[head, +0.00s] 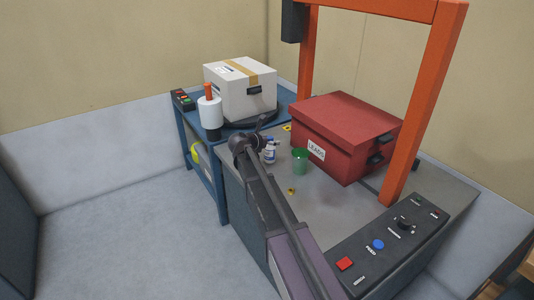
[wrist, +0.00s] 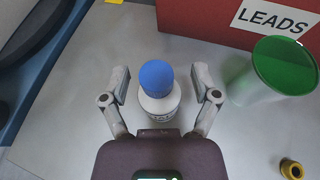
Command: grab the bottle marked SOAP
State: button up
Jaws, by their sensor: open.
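A white bottle with a round blue cap (wrist: 157,98) stands upright on the grey bench top; it also shows in the head view (head: 270,153), beside the end of my arm. Its label is mostly turned away or too small, so I cannot read the word SOAP on it. My gripper (wrist: 160,76) is open, with one finger on each side of the bottle. Gaps show between the fingers and the bottle, and nothing is held. In the head view my arm hides part of the gripper.
A green cup (head: 300,161) stands right of the bottle, before a red box (head: 345,130) marked LEADS. A small yellow ring (head: 291,190) lies nearer. An orange frame (head: 425,95) spans the bench. A control panel (head: 390,250) is at the front. A carton (head: 240,92) sits behind left.

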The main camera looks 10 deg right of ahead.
grip_shut()
jog(key=shift+r, duration=0.1)
dwell(0.3)
notch_tip(320, 180, up, 3)
jog(key=p, duration=0.3)
jog(key=shift+r+p, duration=0.2)
jog(key=shift+p, duration=0.15)
jog(key=s+a, duration=0.3)
jog(key=s, duration=0.4)
jog(key=s+a+r+p, duration=0.1)
jog(key=s+a, duration=0.1)
jog(key=s, duration=0.6)
jog(key=shift+a+r, duration=0.2)
jog(key=shift+a, duration=0.2)
